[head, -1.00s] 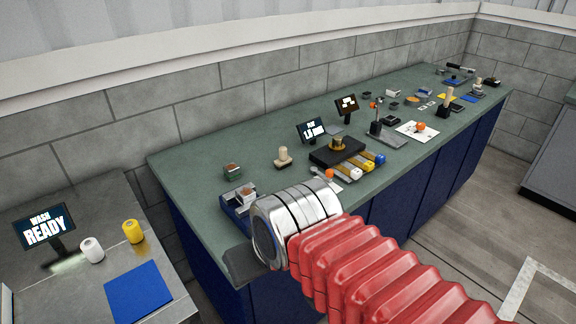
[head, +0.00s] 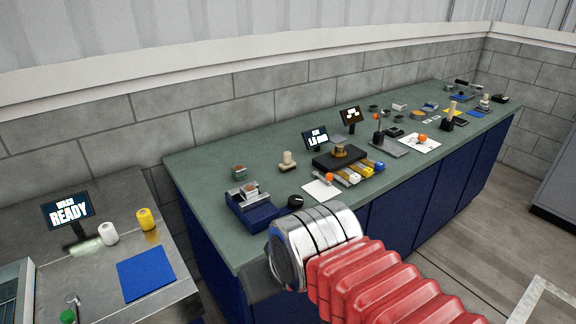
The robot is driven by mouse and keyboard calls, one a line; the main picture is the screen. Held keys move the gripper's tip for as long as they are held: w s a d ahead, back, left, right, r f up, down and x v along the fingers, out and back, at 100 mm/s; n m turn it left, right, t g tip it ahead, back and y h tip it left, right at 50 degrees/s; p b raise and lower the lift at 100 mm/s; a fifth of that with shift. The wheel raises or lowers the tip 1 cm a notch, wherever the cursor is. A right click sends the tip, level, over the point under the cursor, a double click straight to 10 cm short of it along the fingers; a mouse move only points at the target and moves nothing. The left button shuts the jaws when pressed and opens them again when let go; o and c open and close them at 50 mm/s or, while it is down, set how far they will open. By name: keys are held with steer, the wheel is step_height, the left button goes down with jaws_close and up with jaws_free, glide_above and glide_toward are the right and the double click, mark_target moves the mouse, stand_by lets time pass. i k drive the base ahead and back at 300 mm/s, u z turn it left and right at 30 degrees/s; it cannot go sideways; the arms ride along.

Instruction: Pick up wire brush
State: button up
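I cannot pick out a wire brush for certain. A small green block with a brown top (head: 238,172) stands at the left end of the green-topped bench. A similar brown-topped piece (head: 249,191) sits on a blue holder (head: 252,213) in front of it. A green item with a thin grey part (head: 68,316) is cut off at the lower left edge. My gripper (head: 262,284) shows only as a dark grey piece beyond my silver wrist, over the bench's front left corner. Its fingers are hidden, so I cannot tell its opening or whether it holds anything.
The metal side table at left holds a READY screen (head: 68,210), a white spool (head: 108,233), a yellow spool (head: 146,219) and a blue mat (head: 146,273). Farther along the bench (head: 205,165) are a black rack (head: 341,158), screens and several small items. A wall runs behind.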

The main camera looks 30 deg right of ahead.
mark_target(288, 164)
steer(key=u, duration=3.45)
steer(key=k, duration=1.5)
